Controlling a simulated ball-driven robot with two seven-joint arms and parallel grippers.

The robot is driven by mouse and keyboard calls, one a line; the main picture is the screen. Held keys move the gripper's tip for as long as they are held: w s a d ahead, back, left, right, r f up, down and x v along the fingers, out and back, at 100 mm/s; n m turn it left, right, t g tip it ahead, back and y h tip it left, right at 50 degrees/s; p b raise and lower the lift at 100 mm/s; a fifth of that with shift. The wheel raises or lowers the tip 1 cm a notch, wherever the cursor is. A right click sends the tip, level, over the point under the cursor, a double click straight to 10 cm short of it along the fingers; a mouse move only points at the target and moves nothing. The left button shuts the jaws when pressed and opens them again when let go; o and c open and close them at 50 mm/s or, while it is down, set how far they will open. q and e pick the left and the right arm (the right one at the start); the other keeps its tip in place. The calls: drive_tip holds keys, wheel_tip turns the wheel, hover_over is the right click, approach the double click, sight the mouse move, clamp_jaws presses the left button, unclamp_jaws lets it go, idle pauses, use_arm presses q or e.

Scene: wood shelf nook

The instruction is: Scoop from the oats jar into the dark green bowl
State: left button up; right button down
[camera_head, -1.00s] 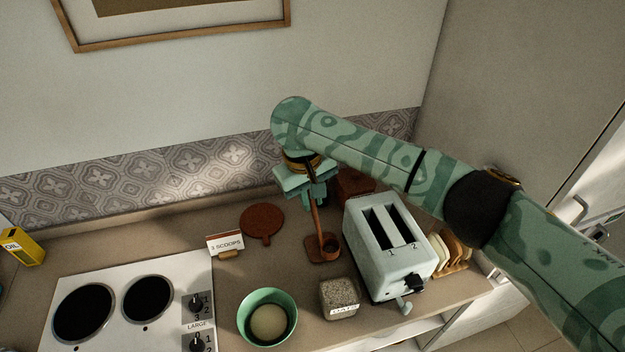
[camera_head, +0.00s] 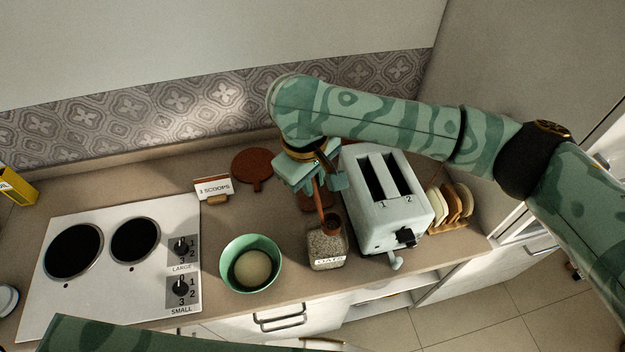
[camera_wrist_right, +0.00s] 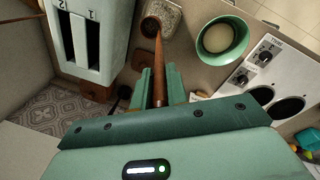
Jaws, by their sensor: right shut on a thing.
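My right gripper (camera_head: 318,182) is shut on the handle of a brown scoop (camera_head: 329,224). The scoop hangs tilted, its cup over the mouth of the oats jar (camera_head: 326,250); I cannot tell whether it dips inside. The jar is a square clear container with oats and a label. In the right wrist view, the scoop (camera_wrist_right: 151,27) overlaps the jar (camera_wrist_right: 172,18), with the gripper (camera_wrist_right: 158,88) around the handle. My left gripper is out of view.
A pale toaster (camera_head: 376,238) stands close right of the jar, with a toast rack (camera_head: 452,207) beyond. A "3 SCOOPS" sign (camera_head: 213,188) and a brown round board (camera_head: 253,167) lie behind. A white hob (camera_head: 110,285) is on the left. The counter's front edge is near bowl and jar.

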wheel_tip(320, 180, down, 2)
drive_tip(key=b, duration=0.2)
drive_tip(key=shift+a+f+b, duration=0.1)
drive_tip(key=shift+b, duration=0.25)
drive_tip(key=shift+f, duration=0.25)
wheel_tip(320, 180, down, 11)
drive_tip(key=b, duration=0.2)
drive_tip(key=shift+r, duration=0.1)
idle(0.5)
wheel_tip(320, 180, up, 12)
drive_tip(key=p, duration=1.6)
drive_tip(key=shift+r+p, duration=0.15)
drive_tip(key=shift+p, duration=0.2)
drive_tip(key=shift+r, duration=1.3)
